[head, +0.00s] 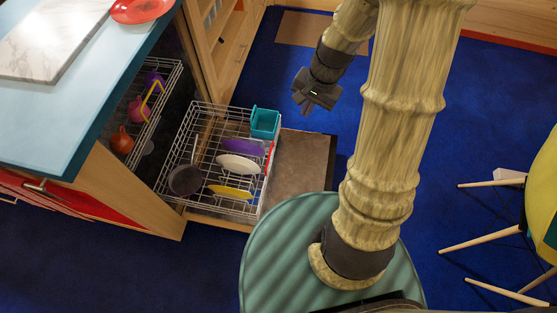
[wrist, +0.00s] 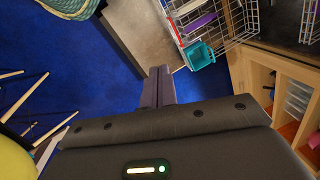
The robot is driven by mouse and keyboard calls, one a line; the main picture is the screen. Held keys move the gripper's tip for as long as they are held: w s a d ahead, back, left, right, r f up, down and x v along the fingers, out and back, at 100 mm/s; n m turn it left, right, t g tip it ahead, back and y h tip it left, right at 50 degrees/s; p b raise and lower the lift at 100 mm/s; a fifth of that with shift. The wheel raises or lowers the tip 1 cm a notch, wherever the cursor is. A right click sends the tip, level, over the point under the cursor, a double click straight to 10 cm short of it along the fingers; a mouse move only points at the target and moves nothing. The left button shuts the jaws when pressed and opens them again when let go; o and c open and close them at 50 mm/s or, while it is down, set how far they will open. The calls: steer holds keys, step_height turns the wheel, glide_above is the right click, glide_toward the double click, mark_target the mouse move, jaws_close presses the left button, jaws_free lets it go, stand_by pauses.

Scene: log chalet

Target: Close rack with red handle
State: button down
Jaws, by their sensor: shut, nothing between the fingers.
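The lower dishwasher rack (head: 228,137) is pulled out over the open door (head: 300,160) in the head view. It holds a purple plate, a white plate, a yellow plate and a dark pan. Its red handle (head: 269,158) runs along the outer edge, beside a teal basket (head: 265,122). My gripper (head: 306,108) is shut and empty, above the floor to the right of the rack and apart from it. In the wrist view, my gripper (wrist: 158,74) points toward the door, with the red handle (wrist: 174,31) and teal basket (wrist: 199,55) beyond it.
An upper rack (head: 150,105) with colored cups sits at the left under the blue counter (head: 85,110). A wooden cabinet (head: 232,50) stands behind the rack. A yellow chair (head: 543,190) is at the right. Blue floor is clear behind the door.

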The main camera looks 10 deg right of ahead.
steer(key=w+d+f+m+t+y+b, duration=0.1)
steer(key=w+f+m+b, duration=0.3)
steer(key=f+b, duration=0.5)
steer(key=w+d+f+m+y+b, duration=0.3)
steer(key=f+m+b, duration=0.3)
steer(key=f, duration=1.4)
steer(key=w+d+f+m+t+y+b, duration=0.1)
steer(key=w+f+m+b, duration=0.3)
steer(key=f+b, duration=0.9)
step_height(320, 180, down, 2)
steer(key=shift+w+d+f+m+t+y+b, duration=0.15)
steer(key=shift+w+d+m+t+y+b, duration=0.15)
steer(key=shift+w+d+m+y+b, duration=0.3)
steer(key=shift+a, duration=0.15)
steer(key=a+r+b+x, duration=0.2)
steer(key=b+x, duration=0.6)
steer(key=x, duration=0.4)
steer(key=shift+w+a+f, duration=0.2)
steer(key=shift+w+a, duration=0.05)
steer(key=shift+w, duration=0.2)
